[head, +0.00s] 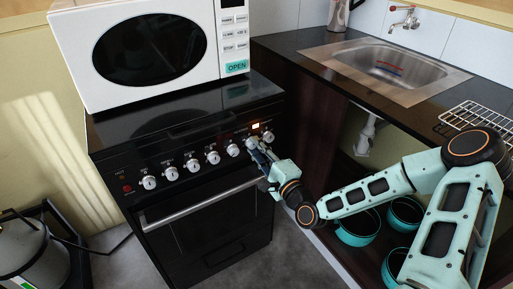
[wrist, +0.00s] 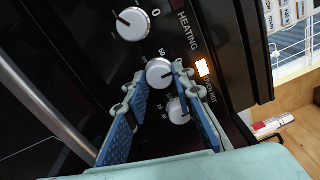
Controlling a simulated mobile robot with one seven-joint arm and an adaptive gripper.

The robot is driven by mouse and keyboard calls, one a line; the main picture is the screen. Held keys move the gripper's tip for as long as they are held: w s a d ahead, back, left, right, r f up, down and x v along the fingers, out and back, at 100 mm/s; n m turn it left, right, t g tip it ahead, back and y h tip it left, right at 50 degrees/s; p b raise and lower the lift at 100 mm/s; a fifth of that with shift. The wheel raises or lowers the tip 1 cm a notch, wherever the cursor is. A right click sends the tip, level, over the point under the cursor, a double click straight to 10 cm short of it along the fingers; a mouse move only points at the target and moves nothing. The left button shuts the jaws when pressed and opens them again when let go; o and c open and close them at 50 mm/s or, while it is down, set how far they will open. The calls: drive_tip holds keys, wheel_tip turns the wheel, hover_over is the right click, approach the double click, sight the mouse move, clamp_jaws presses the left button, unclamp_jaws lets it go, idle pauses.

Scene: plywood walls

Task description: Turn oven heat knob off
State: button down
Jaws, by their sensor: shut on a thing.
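The black oven front (head: 210,200) carries a row of round white knobs. In the wrist view, my gripper (wrist: 158,77) has its blue-padded fingers on either side of a white knob (wrist: 160,72) with temperature numbers around it, including 50. It is shut on this knob, the second from the right. The knob's short red mark points right, towards the lit lamp. In the head view, my gripper (head: 259,153) is at the right end of the row and partly hides the knob. Which knob is the heat knob cannot be told for sure.
A neighbouring knob (wrist: 131,23) is beside the HEATING label, and another (wrist: 178,110) is behind my fingers. The orange lamp (head: 256,126) is lit. An oven handle (head: 200,203) runs below the knobs. A white microwave (head: 150,50) stands on top; the sink counter (head: 320,72) is right.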

idle(0.5)
drive_tip(key=c, duration=1.6)
unclamp_jaws()
drive_tip(key=v, duration=1.2)
